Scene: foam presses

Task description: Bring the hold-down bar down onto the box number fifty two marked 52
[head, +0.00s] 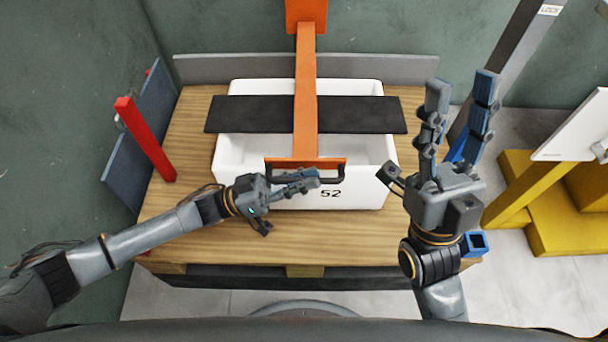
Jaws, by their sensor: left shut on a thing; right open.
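The white box marked 52 (372,187) stands on a wooden table, its number on the near wall. The orange hold-down bar (306,85) runs from an orange post at the back over the box toward me. A black crosspiece (250,114) lies under the bar, across the box. The bar's near end has an orange plate and a black handle (338,178). My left gripper (308,180) is shut on the handle, in front of the box's near wall; its fingers hide part of the handle. My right gripper (460,110) is open and empty, fingers up, right of the box.
A red post (145,140) and a grey-blue panel (148,108) stand at the table's left. A yellow stand (555,225) with a white panel is at the right. Bare wooden table top (195,120) shows left of the box.

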